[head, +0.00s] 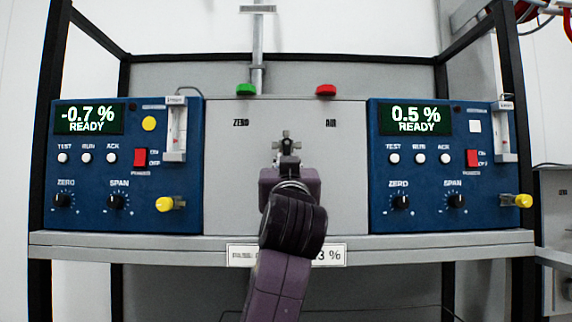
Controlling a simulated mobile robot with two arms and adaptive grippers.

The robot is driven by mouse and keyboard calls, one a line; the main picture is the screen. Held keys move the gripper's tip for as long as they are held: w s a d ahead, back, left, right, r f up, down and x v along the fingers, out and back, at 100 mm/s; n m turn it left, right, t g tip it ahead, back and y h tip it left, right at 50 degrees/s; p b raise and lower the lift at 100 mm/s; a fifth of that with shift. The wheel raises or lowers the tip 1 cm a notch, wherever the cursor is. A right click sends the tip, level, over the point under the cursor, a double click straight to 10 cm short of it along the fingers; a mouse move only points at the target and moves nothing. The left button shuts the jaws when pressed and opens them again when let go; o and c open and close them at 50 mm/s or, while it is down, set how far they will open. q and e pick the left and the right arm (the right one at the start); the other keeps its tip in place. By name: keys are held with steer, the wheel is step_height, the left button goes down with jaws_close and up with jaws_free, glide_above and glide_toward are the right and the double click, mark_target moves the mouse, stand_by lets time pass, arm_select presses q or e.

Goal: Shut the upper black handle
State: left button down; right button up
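One purple-and-black arm of mine rises from the bottom edge, slightly left of the middle, and leans a little right; I take it as my left. Its gripper (287,140) is in front of the grey middle panel (230,180), seen from behind and small. Whether its fingers are open or shut cannot be made out. I cannot pick out the upper black handle; dark and metallic parts at the gripper's tip overlap the panel there, and my wrist hides what lies behind. My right gripper is not in view.
Blue analysers stand left (100,180) and right (430,180) of the panel, each with a yellow knob low at its right. A green knob (245,90) and a red knob (326,90) sit above the panel. The grey shelf edge (430,246) runs below; black posts flank it.

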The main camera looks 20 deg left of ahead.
arm_select(q)
steer(key=shift+f, duration=0.1)
steer(key=c, duration=2)
jaws_free()
steer(key=shift+o, duration=0.2)
steer(key=v, duration=1.2)
